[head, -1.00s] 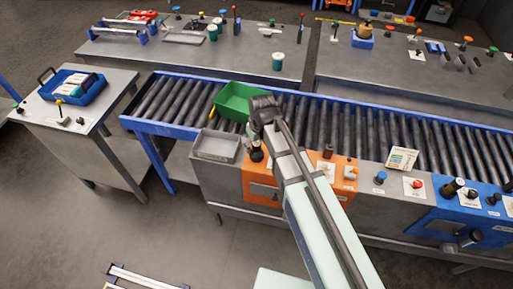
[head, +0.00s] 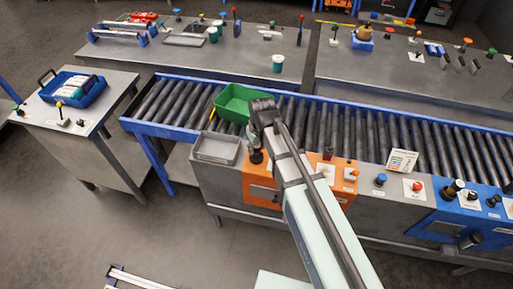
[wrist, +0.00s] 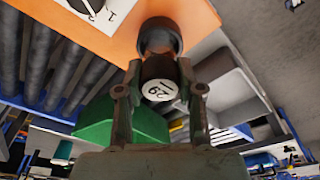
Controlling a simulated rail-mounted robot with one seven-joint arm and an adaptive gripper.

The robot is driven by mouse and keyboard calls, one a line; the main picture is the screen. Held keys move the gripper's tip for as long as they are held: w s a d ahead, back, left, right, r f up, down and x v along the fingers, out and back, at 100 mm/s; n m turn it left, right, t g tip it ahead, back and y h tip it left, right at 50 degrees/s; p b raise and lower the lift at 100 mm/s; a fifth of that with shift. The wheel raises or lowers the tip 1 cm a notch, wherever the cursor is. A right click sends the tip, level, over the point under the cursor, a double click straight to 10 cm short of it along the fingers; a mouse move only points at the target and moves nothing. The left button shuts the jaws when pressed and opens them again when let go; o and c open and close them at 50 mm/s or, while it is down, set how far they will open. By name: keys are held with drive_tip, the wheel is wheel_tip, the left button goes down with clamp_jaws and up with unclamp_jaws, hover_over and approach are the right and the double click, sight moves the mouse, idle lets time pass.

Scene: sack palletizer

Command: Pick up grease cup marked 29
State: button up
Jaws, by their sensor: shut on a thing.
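The grease cup marked 29 (wrist: 159,90) is a dark, round piece with a white label whose digits show turned over in the wrist view. A brownish band and a wider dark collar (wrist: 160,36) show beyond it, against the orange panel. My gripper (wrist: 160,84) is shut on the cup, one finger on each side. In the head view my gripper (head: 254,143) points down at the left end of the orange panel (head: 262,190), and the dark cup (head: 255,157) shows just below it. I cannot tell whether the cup still touches its seat.
A green bin (head: 236,101) sits on the roller conveyor (head: 180,101) just behind my gripper. A grey tray (head: 217,149) stands close to its left.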

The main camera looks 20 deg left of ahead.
wheel_tip(320, 180, up, 25)
idle(1.4)
drive_tip(key=shift+f, duration=0.15)
